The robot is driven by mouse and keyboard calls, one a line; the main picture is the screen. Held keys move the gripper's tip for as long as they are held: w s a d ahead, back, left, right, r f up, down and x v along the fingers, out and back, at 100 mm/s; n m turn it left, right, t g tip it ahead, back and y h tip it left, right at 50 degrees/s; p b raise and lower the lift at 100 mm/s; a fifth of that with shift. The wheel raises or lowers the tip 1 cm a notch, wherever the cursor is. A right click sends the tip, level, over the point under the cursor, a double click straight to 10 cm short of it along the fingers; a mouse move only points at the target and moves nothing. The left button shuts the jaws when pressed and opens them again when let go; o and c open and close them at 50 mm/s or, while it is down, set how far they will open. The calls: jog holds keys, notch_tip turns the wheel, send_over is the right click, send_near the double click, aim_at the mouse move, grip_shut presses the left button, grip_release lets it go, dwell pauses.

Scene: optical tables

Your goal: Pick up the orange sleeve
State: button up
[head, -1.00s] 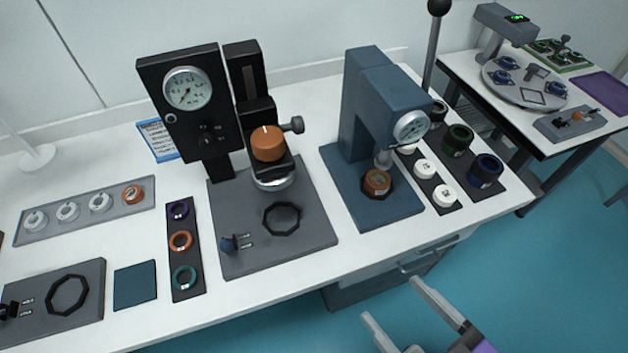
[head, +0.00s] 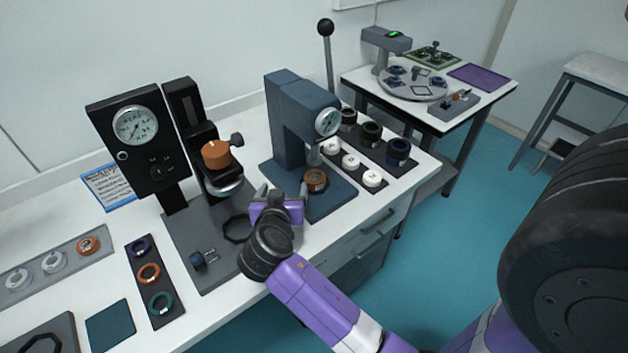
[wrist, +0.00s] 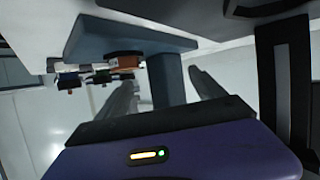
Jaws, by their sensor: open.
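A short orange sleeve (head: 316,180) with a dark centre sits on the base of the blue press (head: 290,125), under its ram. In the wrist view an orange piece (wrist: 125,60) shows against the blue press, beyond and between my fingers. My gripper (head: 283,195) is in front of the press, left of and nearer than the sleeve, apart from it. In the wrist view its two fingers (wrist: 160,90) are spread with nothing held. Other orange pieces are a ring (head: 149,273) on the dark strip and one (head: 87,245) in the grey tray.
A lever with a black ball (head: 325,27) stands behind. A second table (head: 490,88) is at the back right.

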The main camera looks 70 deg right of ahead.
aim_at(314, 180)
jog(key=s+m+g, duration=0.1)
jog(key=s+d+m+g, duration=0.2)
jog(key=s, duration=0.1)
jog(key=shift+f+m+h, duration=0.15)
jog(key=shift+m+h, duration=0.15)
jog(key=x, duration=0.1)
jog(key=p+x, duration=0.1)
jog(key=x, duration=0.1)
jog(key=shift+s, duration=0.3)
jog(key=p+x, duration=0.1)
jog(key=x, duration=0.2)
jog(key=shift+s+d+f, duration=0.15)
jog(key=shift+d+f, duration=0.05)
jog(key=shift+d, duration=0.05)
jog(key=shift+d+f, duration=0.3)
jog(key=shift+d, duration=0.05)
jog(key=c, duration=1.7)
jog(key=shift+o, duration=0.2)
jog(key=shift+r, duration=0.2)
